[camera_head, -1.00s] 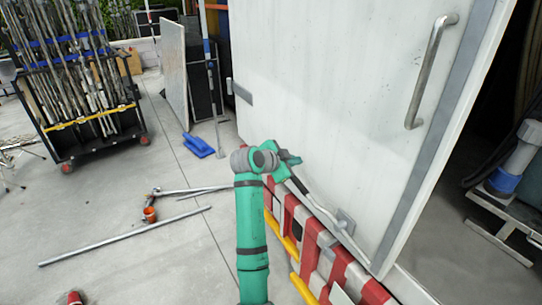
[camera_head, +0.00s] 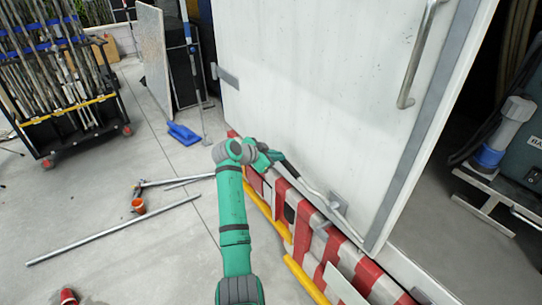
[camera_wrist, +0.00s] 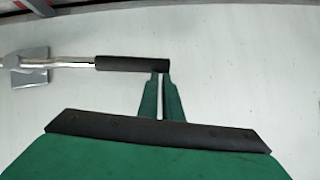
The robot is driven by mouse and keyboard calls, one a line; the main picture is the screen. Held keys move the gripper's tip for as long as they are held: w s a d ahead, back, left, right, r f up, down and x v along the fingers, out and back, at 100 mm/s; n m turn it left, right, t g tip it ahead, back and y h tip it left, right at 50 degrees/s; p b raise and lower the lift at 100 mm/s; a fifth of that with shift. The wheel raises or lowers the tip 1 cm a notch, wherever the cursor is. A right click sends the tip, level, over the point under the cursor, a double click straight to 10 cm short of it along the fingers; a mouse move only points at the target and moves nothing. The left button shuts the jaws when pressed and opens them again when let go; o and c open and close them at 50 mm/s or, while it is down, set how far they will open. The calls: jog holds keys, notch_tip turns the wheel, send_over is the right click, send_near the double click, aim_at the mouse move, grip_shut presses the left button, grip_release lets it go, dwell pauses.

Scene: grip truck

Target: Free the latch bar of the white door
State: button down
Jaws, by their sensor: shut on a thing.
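The white door (camera_head: 310,75) fills the upper right of the head view, and its white face (camera_wrist: 235,90) is the background in the wrist view. The latch bar (camera_head: 308,187) is a thin metal rod low on the door, running up-left from a grey plate (camera_head: 338,201). In the wrist view the latch bar (camera_wrist: 70,62) runs level from its plate at left to a black sleeve. My gripper (camera_head: 275,156) is at the bar's free end. In the wrist view my gripper (camera_wrist: 161,75) has its fingers close together at the sleeve's right end, shut on it.
Red-and-white barriers (camera_head: 320,235) with yellow feet stand along the door's base. A long vertical handle (camera_head: 418,60) is on the door's right. A pole cart (camera_head: 58,75) stands at left. Loose pipes (camera_head: 110,232) lie on the floor. The floor's middle left is otherwise mostly clear.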

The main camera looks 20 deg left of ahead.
jog(key=shift+s+f, duration=0.15)
jog(key=shift+f, duration=0.75)
jog(key=shift+d, duration=0.1)
jog(key=s+a+r, duration=0.4)
jog(key=s+r, duration=0.4)
jog(key=r, duration=0.3)
jog(key=shift+a, duration=0.2)
